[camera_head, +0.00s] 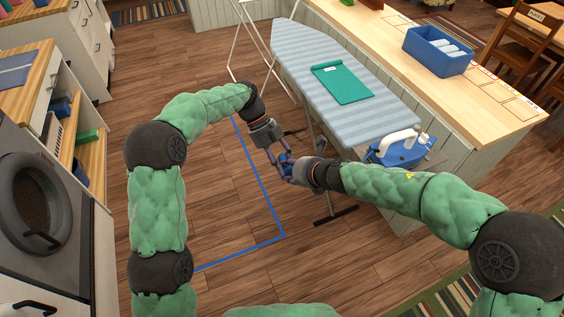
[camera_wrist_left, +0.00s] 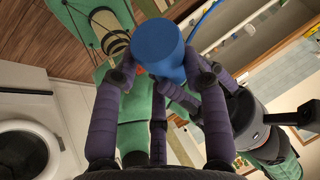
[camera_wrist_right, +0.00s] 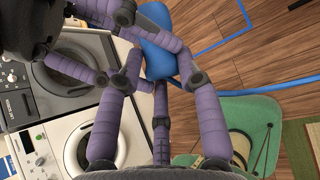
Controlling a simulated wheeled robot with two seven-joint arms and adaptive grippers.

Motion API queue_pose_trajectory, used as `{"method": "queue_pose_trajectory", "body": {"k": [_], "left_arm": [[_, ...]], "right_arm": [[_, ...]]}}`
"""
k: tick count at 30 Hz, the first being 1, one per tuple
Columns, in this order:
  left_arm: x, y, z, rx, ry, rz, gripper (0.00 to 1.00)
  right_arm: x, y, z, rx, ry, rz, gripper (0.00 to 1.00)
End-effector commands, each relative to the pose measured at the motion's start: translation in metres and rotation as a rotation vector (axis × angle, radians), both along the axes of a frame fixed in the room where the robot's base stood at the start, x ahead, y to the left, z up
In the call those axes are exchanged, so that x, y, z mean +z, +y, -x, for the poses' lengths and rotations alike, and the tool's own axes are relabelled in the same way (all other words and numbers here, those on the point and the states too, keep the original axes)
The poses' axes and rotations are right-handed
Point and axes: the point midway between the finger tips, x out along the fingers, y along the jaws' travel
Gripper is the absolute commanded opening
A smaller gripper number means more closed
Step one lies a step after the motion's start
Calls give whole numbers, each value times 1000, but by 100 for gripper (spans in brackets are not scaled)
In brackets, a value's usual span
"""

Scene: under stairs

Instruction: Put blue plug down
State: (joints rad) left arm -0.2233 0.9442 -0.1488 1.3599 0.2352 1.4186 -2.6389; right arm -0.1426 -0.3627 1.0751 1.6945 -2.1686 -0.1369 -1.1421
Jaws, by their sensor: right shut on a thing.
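The blue plug (camera_head: 286,165) is in mid-air between my two grippers, in front of the ironing board. My right gripper (camera_wrist_right: 160,68) is shut on the plug, which shows as a blue body (camera_wrist_right: 157,45) between its purple fingers. My left gripper (camera_wrist_left: 163,70) has its fingers on either side of the plug (camera_wrist_left: 157,45); whether they press on it or stand just clear cannot be told. In the head view the left gripper (camera_head: 279,152) and the right gripper (camera_head: 292,170) meet tip to tip, and the fingers partly hide the plug.
The striped ironing board (camera_head: 310,50) bears a teal folder (camera_head: 342,82). A blue and white iron (camera_head: 400,148) stands at its near end. A wooden counter (camera_head: 490,105) holds a blue bin (camera_head: 437,52). Blue tape (camera_head: 258,175) marks open floor. Washing machines (camera_head: 40,215) stand left.

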Motion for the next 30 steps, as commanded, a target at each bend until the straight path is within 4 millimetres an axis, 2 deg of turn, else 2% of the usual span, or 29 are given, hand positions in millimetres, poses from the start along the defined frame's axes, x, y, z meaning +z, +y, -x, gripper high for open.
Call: {"method": "queue_pose_trajectory", "body": {"k": [1,2,4,5,16,30], "left_arm": [[-3,-2,-4,9,-11,1,11],[-3,-2,-4,9,-11,1,11],[-3,-3,-4,10,-11,2,11],[-3,-3,-4,10,-11,2,4],[-2,-2,-4,9,-11,1,4],[-2,-2,-3,7,-8,1,3]], "right_arm": [[1,6,3,17,4,-8,0],[1,6,4,17,4,-8,39],[1,6,4,18,4,-7,58],[1,6,4,18,4,-7,63],[4,3,6,15,4,-6,63],[41,-24,37,11,3,-6,63]]}}
